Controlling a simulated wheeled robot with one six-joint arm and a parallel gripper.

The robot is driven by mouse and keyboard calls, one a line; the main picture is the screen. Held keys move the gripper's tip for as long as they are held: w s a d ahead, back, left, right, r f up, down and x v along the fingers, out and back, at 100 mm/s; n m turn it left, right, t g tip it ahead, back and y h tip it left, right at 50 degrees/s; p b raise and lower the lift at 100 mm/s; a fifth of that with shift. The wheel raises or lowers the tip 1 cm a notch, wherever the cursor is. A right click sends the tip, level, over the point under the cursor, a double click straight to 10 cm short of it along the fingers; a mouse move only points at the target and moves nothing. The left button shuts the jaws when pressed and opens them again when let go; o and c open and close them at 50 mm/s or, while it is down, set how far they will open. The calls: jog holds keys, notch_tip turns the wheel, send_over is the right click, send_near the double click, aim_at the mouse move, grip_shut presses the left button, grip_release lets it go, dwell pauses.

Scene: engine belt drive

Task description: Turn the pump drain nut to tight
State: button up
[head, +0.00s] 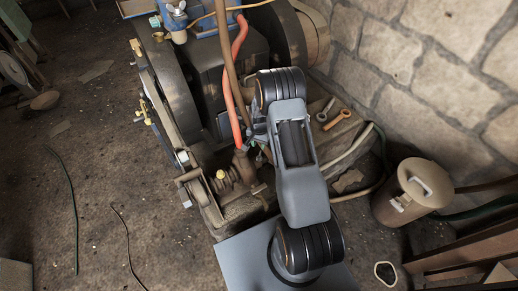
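The engine block (232,62) with its blue top stands at the upper middle, with a belt drive (172,105) along its left side. A brown rusty pump-like body (243,165) with a hose fitting sits low in front of the engine. A small yellow cap (220,174) shows beside it. I cannot make out which part is the drain nut; it is too small or hidden. My arm reaches over the right side of the engine. My gripper is mostly hidden behind my arm links, close to the pump area. Its fingers cannot be told apart.
An orange-red hose (231,90) and a brown pipe run down past the engine. A wrench (337,119) lies to the right of my arm.

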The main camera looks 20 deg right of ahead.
notch_tip(320, 180, up, 5)
jog(key=shift+f+p, duration=0.15)
jog(key=shift+p, duration=0.3)
jog(key=shift+s+f, duration=0.1)
jog(key=shift+f, duration=0.05)
jog(key=shift+c, duration=0.9)
jog(key=s+f+m+y, duration=0.1)
jog(key=s+m, duration=0.1)
jog(key=s+d+f+m+y+b, duration=0.1)
jog(key=s+m+y, duration=0.1)
jog(key=s+f+m+y+b, duration=0.1)
jog(key=s+f+m, duration=0.1)
jog(key=m, duration=0.1)
jog(key=shift+s+d, duration=0.15)
jog(key=shift+d, duration=0.05)
grip_shut()
jog(key=m+t+y+b, duration=0.3)
jog(key=m+t, duration=0.4)
jog(key=m, duration=0.4)
send_near(259, 159)
jog(key=b+x, duration=0.1)
jog(key=x, duration=0.2)
jog(key=b+x, duration=0.2)
jog(key=x, duration=0.1)
jog(key=shift+a+r, duration=0.15)
jog(key=shift+a, duration=0.25)
